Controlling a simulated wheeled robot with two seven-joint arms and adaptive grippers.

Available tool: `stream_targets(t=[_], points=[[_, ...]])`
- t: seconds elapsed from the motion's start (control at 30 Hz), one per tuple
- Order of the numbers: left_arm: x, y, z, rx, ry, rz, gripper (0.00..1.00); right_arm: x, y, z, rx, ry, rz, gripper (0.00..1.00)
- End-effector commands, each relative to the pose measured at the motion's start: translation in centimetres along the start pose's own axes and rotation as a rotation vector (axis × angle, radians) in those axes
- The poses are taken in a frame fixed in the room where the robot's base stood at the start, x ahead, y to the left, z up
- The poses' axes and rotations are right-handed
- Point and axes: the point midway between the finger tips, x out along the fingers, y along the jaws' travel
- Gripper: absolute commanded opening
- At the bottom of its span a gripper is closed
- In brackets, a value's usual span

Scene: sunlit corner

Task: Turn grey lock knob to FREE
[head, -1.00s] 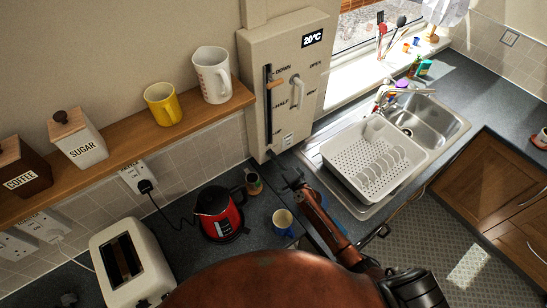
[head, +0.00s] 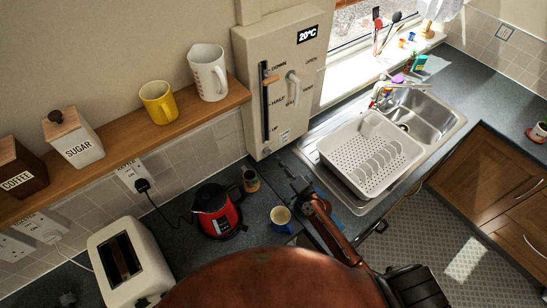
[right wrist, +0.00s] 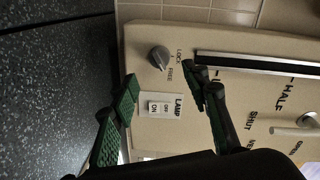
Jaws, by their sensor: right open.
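The grey lock knob (right wrist: 159,58) is on the cream wall box, beside the words LOCK and FREE, in the right wrist view. I cannot tell for sure which word it points at. It is too small to make out in the head view. My right gripper (head: 300,186) is open and empty, just in front of the lower part of the cream box (head: 259,50). In the right wrist view its green-padded fingers (right wrist: 162,95) stand apart, with the knob beyond them and not touched. My left gripper is not in view.
A lamp switch (right wrist: 160,106) sits close to the knob. The box also carries a slider (head: 270,79) near DOWN and a white handle (head: 293,87). A dish rack (head: 371,157) stands right, a blue mug (head: 281,218) and red kettle (head: 216,210) below.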

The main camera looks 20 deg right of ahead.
Motion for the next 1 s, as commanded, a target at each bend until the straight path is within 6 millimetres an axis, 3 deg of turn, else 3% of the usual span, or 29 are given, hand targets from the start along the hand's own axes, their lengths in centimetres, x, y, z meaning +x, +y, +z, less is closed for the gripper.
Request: stream_targets(t=[0.1, 0.3, 1.0], points=[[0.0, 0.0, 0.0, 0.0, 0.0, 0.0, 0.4, -2.3, 0.1, 0.0, -0.002, -0.001, 0.001, 0.42], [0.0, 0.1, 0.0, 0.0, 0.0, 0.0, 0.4, -4.4, 0.0, 0.0, -0.002, 0.0, 0.0, 0.42], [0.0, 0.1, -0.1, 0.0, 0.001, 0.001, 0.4, -4.8, 0.0, 0.0, 0.0, 0.0, -0.001, 0.42]])
